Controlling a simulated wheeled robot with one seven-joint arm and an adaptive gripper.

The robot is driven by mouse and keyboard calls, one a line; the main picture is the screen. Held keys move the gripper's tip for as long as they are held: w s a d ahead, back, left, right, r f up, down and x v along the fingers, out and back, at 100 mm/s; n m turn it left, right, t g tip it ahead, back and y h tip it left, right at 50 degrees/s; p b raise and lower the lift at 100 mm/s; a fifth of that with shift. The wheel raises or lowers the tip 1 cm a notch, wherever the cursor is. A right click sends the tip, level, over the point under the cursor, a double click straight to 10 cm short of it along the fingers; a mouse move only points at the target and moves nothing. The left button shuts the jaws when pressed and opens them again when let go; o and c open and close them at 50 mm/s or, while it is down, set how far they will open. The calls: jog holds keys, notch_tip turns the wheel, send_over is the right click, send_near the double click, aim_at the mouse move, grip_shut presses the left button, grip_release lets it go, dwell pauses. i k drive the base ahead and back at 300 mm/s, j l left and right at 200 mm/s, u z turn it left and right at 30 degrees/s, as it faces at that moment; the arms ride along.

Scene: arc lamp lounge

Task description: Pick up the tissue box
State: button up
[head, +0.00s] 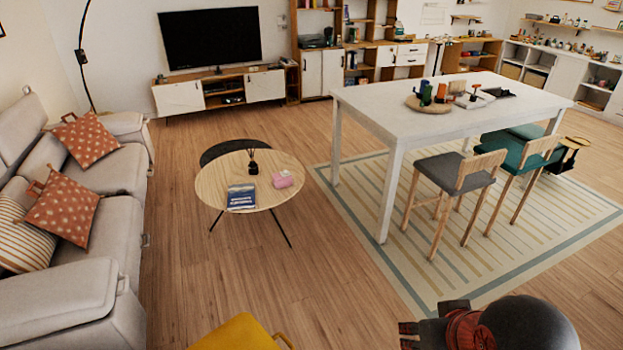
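A small pink box, which looks like the tissue box (283,179), sits on the right part of the round wooden coffee table (215,186). A blue book (241,196) lies to its left and a dark reed diffuser (252,163) stands behind it. My gripper (408,335) shows only partly, at the bottom edge right of the middle, beside my dark arm. It is far from the box, near the front of the view. Its fingers are cut off by the frame, so I cannot tell whether it is open or shut.
A grey sofa (120,171) with cushions lines the left. A yellow seat (235,335) stands at the bottom. A white high table (360,105) with stools (455,172) stands on a striped rug (370,210) at right. Wooden floor (300,270) is clear before the coffee table.

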aim_at(278, 182)
jog(key=i+l+z, duration=0.15)
jog(key=i+l, duration=0.3)
jog(key=i+l+z, duration=0.1)
jog(key=i+l, duration=0.3)
jog(key=i, duration=0.15)
jog(key=i+l+z, duration=0.15)
jog(key=i+l, duration=0.2)
jog(key=i, duration=0.15)
jog(key=i+j, duration=0.25)
jog(key=i+j+z, duration=0.15)
jog(key=j, duration=0.25)
jog(key=i+j, duration=0.35)
jog(key=i+j+z, duration=0.1)
jog(key=j, duration=0.3)
jog(key=i+j+z, duration=0.1)
jog(key=i+j, duration=0.45)
jog(key=j, duration=0.8)
jog(key=k+j+z, duration=0.1)
jog(key=j, duration=1)
jog(key=k+j+z, duration=0.1)
jog(key=j, duration=0.4)
jog(key=k+j, duration=0.1)
jog(key=j, duration=0.45)
jog(key=z, duration=0.05)
